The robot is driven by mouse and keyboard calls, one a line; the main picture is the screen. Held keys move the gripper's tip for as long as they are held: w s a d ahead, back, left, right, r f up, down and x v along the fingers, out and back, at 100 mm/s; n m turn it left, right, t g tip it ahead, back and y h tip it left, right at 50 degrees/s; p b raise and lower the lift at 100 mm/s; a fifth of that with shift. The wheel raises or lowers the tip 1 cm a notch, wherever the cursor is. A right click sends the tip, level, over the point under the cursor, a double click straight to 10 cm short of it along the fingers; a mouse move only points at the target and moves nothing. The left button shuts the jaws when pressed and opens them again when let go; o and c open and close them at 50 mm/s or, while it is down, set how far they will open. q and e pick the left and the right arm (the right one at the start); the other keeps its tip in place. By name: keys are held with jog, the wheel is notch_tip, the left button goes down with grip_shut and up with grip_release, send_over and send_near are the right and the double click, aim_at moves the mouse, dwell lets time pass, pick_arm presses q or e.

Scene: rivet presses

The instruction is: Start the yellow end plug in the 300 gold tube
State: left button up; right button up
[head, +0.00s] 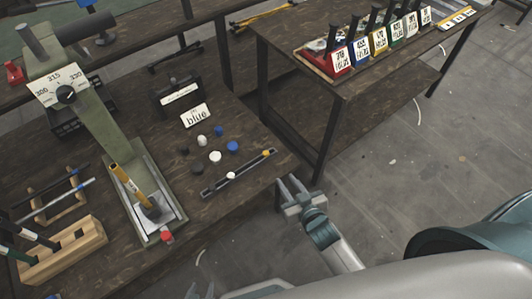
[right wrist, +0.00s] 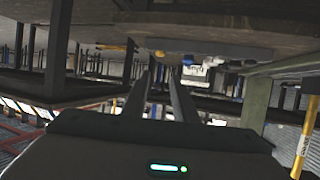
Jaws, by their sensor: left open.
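A yellow rod, likely the same tube, shows at the right edge of the right wrist view (right wrist: 302,140). The small yellow end plug (head: 266,153) sits at the far right end of a dark narrow rack (head: 240,174). My right gripper (head: 288,188) is open and empty, just off the table's edge, below and right of the plug. My left gripper (head: 200,291) barely shows at the bottom edge, open and apart from everything.
A second table (head: 350,70) carries colored, labelled bins.

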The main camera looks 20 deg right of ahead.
dwell(0.3)
send_near(266, 155)
jog(key=shift+w+d+f, duration=0.1)
jog(key=shift+w, duration=0.45)
jog(key=shift+w+f, duration=0.15)
jog(key=shift+w, duration=0.45)
jog(key=shift+w+f, duration=0.15)
jog(key=shift+w, duration=0.25)
pick_arm(q)
jog(key=shift+w+d+r, duration=0.3)
jog(key=shift+d, duration=0.1)
